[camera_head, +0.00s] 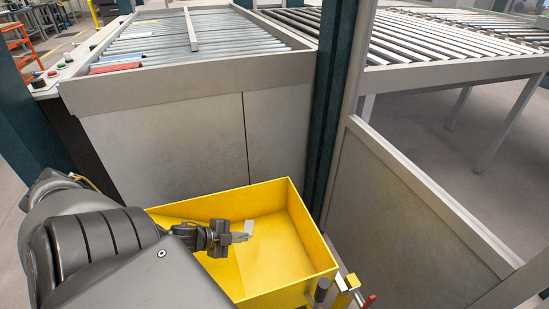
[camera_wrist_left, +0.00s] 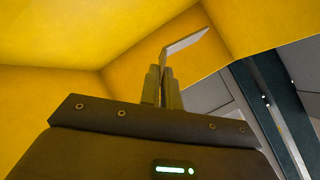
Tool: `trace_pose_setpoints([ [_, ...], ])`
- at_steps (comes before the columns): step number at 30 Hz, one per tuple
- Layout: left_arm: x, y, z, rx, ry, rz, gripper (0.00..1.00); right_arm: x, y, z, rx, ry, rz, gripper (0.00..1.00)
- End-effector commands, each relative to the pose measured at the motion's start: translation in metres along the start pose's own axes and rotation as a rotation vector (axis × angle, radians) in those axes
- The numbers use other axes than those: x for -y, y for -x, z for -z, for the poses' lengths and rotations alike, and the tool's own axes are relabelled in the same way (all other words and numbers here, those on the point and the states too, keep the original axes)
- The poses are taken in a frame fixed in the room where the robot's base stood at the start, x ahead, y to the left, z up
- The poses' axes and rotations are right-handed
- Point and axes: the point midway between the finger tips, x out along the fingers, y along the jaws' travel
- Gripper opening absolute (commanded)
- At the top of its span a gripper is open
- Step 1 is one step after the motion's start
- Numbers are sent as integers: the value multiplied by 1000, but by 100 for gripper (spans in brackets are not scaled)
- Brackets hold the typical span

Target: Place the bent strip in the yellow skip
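My left gripper (camera_head: 246,238) reaches over the yellow skip (camera_head: 312,255) in the head view, with its fingers above the skip's inside. In the left wrist view the left gripper's fingers (camera_wrist_left: 163,88) are close together on a small pale bent strip (camera_wrist_left: 186,42). The strip sticks out past the fingertips and its end angles to the right. In the head view the strip (camera_head: 249,227) shows as a small light piece at the fingertips. The yellow skip (camera_wrist_left: 60,80) fills much of the wrist view. My right gripper is not in view.
A roller table (camera_head: 180,88) with a grey front panel stands behind the skip, with a long strip and a red piece on top. A dark post (camera_head: 325,110) and a grey guard panel (camera_head: 400,215) stand to the right. The skip's handle side has a red lever (camera_head: 368,301).

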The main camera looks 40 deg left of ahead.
Motion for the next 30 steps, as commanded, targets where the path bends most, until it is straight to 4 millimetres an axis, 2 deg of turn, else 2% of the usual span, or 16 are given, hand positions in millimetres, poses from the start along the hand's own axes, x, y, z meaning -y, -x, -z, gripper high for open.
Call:
trace_pose_setpoints([
  [1, -5, -16, 6, -6, 5, 9, 0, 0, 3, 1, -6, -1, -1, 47],
  [7, -21, -65, 33, -7, 4, 7, 0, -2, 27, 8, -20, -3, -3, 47],
  [12, -43, -99, 34, -2, 3, 4, 0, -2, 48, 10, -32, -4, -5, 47],
  [16, -51, -113, 35, -1, 0, 4, 0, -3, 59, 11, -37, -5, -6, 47],
  [23, -55, -118, 35, 0, 0, 2, 0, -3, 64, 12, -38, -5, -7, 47],
  [26, -61, -127, 36, -2, 1, 3, 0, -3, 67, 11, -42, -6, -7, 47],
  [30, -76, -140, 24, 2, 1, 1, 0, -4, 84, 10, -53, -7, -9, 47],
])
